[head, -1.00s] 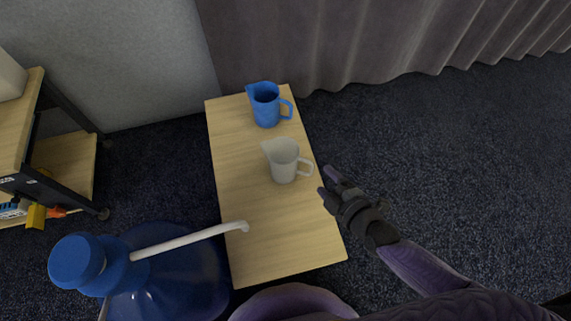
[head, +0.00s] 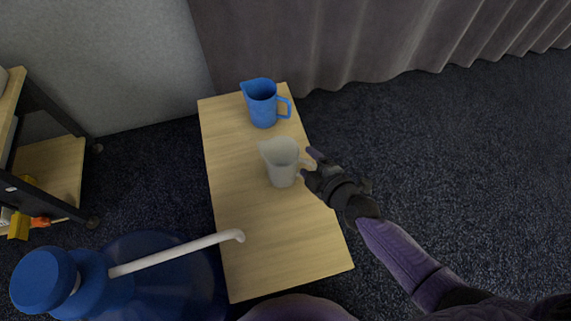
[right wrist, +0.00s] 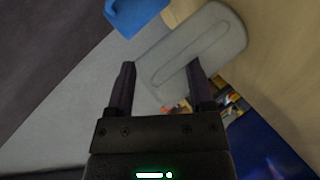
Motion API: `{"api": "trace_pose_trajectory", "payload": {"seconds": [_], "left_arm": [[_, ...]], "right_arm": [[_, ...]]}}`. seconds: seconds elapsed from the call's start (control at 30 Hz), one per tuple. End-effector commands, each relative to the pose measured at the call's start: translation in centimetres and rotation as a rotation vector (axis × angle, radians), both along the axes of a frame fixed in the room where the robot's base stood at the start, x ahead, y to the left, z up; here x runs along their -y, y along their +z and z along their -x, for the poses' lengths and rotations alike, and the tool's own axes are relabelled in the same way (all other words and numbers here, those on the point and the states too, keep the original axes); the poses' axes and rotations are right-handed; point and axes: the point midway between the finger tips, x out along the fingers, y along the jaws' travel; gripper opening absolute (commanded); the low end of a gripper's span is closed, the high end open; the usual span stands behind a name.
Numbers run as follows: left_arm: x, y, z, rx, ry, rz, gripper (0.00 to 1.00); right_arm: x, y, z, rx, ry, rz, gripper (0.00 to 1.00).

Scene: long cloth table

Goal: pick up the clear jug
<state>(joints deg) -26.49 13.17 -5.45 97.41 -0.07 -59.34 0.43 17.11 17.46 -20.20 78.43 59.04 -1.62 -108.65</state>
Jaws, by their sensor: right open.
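The clear jug (head: 281,163) stands upright on the wooden table, a pale translucent jug with its handle to the right. My right gripper (head: 309,163) is at the handle side of the jug, and its fingers hide part of the handle. In the right wrist view the open fingers (right wrist: 160,90) point at the pale jug (right wrist: 195,50), with the handle outline just beyond and between the fingertips. I cannot tell whether the fingers touch it. My left gripper is not in view.
A blue jug (head: 263,103) stands behind the clear one on the table (head: 245,235). A large blue bottle (head: 150,285) with a white spout is at the lower left. A shelf cart (head: 55,170) stands at the far left, and a curtain hangs behind.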

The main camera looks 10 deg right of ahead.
Motion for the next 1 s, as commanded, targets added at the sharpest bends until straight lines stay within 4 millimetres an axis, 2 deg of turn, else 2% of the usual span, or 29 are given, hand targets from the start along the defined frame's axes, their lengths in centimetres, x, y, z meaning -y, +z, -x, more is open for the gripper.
{"api": "trace_pose_trajectory", "payload": {"seconds": [0.2, 0.5, 0.53, 1.0], "left_arm": [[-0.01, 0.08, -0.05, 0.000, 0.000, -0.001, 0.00], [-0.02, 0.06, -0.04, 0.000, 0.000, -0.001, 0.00], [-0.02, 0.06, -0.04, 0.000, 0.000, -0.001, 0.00], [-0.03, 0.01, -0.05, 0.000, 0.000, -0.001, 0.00]], "right_arm": [[-0.01, 0.04, -0.05, 0.000, 0.000, 0.000, 0.68], [-0.01, 0.02, -0.03, 0.000, 0.000, 0.000, 0.05], [0.00, 0.02, -0.02, 0.000, 0.000, 0.000, 0.00], [-0.02, -0.16, 0.09, -0.005, 0.001, 0.001, 0.00]]}}
